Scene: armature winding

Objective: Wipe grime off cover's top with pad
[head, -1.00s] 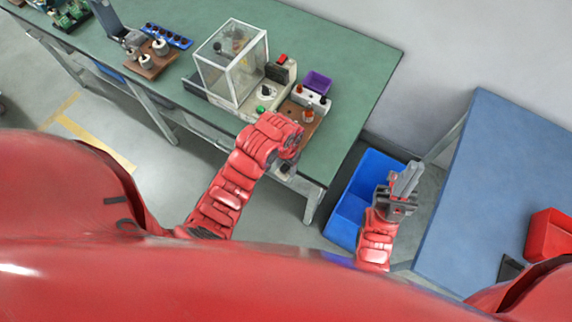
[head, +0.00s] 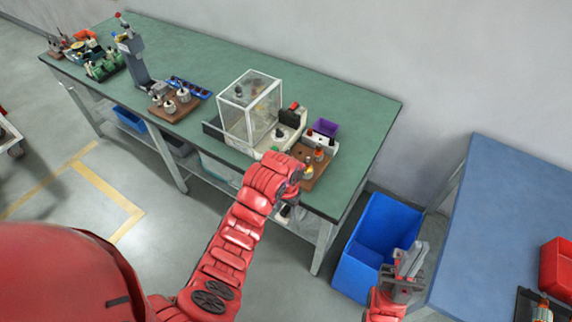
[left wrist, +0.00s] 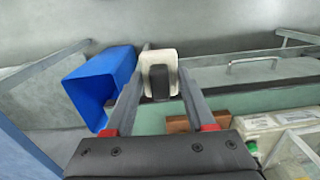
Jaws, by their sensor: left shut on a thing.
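The cover (head: 235,121) is a clear box with a white frame, standing on a machine on the green bench. A dark patch (head: 239,91) shows through or on its top; I cannot tell which. In the left wrist view, my left gripper (left wrist: 160,78) is shut on the pad (left wrist: 158,58), a whitish block with a dark part. In the head view my left gripper (head: 286,211) is mostly hidden by its arm, low at the bench's front edge, right of and nearer than the cover. My right gripper (head: 408,262) is by the blue bin, its finger gap unclear.
The green bench (head: 340,110) also holds a wooden board with fittings (head: 316,170), a purple bin (head: 326,127) and a spool board (head: 174,104). A blue bin (head: 375,245) stands between it and the blue table (head: 500,210). Bare bench top lies behind the cover.

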